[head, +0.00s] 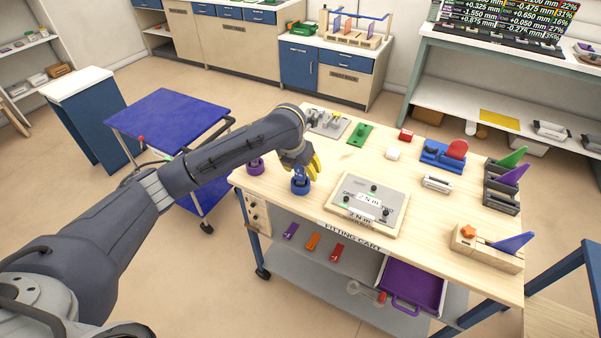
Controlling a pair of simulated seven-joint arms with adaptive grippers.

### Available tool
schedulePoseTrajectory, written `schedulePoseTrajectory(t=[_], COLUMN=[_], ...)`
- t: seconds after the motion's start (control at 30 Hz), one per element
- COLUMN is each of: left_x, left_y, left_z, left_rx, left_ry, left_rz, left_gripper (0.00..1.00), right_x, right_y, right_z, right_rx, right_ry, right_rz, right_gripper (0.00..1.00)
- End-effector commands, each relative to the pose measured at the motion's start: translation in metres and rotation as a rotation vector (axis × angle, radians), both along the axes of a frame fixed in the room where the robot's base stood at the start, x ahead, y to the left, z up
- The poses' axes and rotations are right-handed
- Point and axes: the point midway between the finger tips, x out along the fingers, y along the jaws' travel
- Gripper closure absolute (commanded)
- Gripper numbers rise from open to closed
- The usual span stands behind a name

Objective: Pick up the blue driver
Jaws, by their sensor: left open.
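The blue driver (300,187) stands upright near the left edge of the fitting cart's wooden top, its wide round blue part low down. My left gripper (308,165), with yellow fingers, is directly above and around its upper part. The gripper is open. The fingers hide part of the driver, and I cannot tell whether they touch it. My right gripper is not in view.
A similar purple piece (255,168) stands close by on the left, partly behind my arm. A grey plate (352,190) with black knobs lies to the right. A green block (360,134) and a grey tray (328,124) lie behind. An open purple drawer (412,283) juts out below.

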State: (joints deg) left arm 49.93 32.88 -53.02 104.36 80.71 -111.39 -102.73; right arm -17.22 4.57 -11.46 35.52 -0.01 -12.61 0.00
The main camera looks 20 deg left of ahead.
Motion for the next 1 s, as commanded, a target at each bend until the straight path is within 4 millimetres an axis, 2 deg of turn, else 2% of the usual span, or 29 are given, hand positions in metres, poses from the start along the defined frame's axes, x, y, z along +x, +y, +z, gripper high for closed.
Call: schedulePoseTrajectory(t=[0.2,0.7,1.0], left_x=[0.0002,0.0002,0.0001], left_y=[0.0,0.0001,0.0001], left_z=[0.0003,0.0004,0.0001], left_rx=[0.0,0.0,0.0], left_ry=[-0.001,0.0,0.0], left_rz=[0.0,0.001,0.001], left_gripper=[0.44,1.0,1.0], right_x=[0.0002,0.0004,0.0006], right_y=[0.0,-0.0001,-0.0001], right_z=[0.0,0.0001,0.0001], right_rx=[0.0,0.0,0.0], right_ry=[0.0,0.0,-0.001], right_rz=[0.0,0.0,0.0], right_gripper=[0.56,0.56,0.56])
